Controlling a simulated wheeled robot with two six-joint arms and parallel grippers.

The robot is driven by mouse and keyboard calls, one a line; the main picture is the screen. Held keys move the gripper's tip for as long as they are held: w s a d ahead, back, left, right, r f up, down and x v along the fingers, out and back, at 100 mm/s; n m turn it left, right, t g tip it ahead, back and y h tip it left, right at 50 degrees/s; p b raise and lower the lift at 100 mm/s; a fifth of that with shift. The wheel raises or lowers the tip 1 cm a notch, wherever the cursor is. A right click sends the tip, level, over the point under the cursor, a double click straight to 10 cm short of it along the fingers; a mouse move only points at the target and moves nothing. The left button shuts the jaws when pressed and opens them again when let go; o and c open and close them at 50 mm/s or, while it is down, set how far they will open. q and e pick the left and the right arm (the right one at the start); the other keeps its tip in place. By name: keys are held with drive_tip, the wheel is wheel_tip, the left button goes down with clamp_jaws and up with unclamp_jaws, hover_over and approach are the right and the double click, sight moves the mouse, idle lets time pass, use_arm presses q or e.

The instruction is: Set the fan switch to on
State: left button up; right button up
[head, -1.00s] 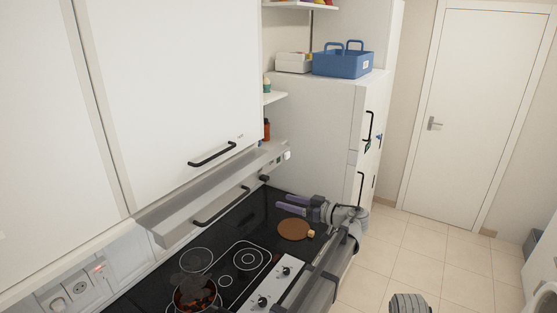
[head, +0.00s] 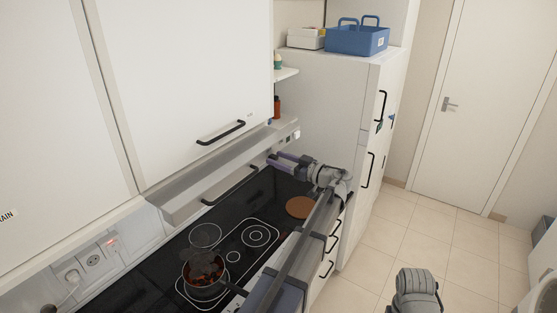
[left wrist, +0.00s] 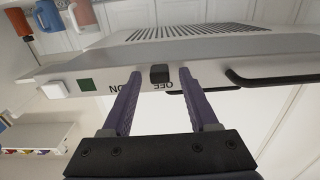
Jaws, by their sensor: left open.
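The fan switch (left wrist: 159,74) is a small black slider on the front edge of the steel range hood (left wrist: 210,45). In the left wrist view, the picture is upside down, and the slider sits at the OFF lettering, with ON to its left. A green square (left wrist: 87,84) lies further left. My left gripper (head: 274,158) is open and empty below the right end of the hood (head: 225,165) in the head view. In the left wrist view its two purple fingers point at the hood edge, one on either side of the switch. I cannot tell if they touch it.
Below is the black hob (head: 150,262) with a smoking pan (head: 205,283) and a round brown board (head: 300,207). Cabinet doors (head: 180,80) hang above the hood. A tall white cabinet (head: 325,100) stands beyond.

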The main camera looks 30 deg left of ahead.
use_arm(q)
drive_tip(key=shift+a, duration=0.25)
clamp_jaws()
idle(0.3)
idle(0.9)
